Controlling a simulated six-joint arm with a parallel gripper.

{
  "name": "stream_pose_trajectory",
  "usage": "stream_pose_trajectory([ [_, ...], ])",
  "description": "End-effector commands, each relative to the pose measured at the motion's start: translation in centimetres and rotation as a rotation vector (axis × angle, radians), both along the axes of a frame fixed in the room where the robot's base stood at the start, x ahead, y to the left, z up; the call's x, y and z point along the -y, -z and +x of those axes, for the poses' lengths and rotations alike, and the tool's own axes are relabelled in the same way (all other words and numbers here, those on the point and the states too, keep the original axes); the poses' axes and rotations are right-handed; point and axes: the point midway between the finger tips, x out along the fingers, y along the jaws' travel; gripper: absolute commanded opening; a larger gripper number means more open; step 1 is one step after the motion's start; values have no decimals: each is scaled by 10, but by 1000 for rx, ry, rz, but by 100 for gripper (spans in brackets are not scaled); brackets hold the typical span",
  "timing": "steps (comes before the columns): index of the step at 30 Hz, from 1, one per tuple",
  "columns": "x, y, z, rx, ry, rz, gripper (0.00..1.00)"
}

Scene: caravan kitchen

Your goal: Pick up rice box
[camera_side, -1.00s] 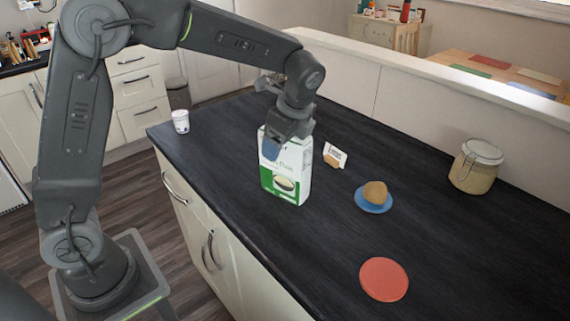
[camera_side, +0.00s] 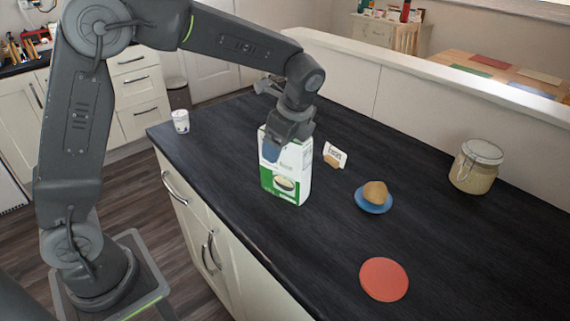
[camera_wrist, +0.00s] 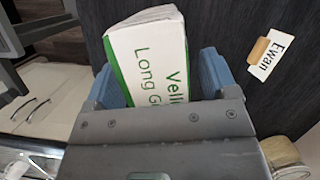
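The rice box (camera_side: 285,178), white and green with a bowl picture, stands upright on the dark counter in the side view. In the wrist view the rice box (camera_wrist: 150,60) shows its top and a face with "Long G" lettering. My gripper (camera_side: 284,148) is over the top of the box. In the wrist view its two blue fingers (camera_wrist: 162,82) are apart, one on each side of the box. A narrow gap seems to show by the left finger, and I cannot tell whether the right one touches the box.
A name card reading "Ewan" (camera_wrist: 272,55) stands in a small wooden holder right of the box. A blue plate (camera_side: 373,203) with a brown bun (camera_side: 375,191), a red disc (camera_side: 384,280), a glass jar (camera_side: 476,167) and a white cup (camera_side: 181,121) stand apart on the counter (camera_side: 430,235).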

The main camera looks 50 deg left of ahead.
Motion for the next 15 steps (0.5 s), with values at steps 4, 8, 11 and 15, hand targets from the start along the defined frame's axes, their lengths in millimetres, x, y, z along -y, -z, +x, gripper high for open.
stream_pose_trajectory([
  [4,0,0,0,0,0,0,65],
  [8,0,0,0,0,0,0,52],
  [11,0,0,0,0,0,0,43],
  [15,0,0,0,0,0,0,29],
])
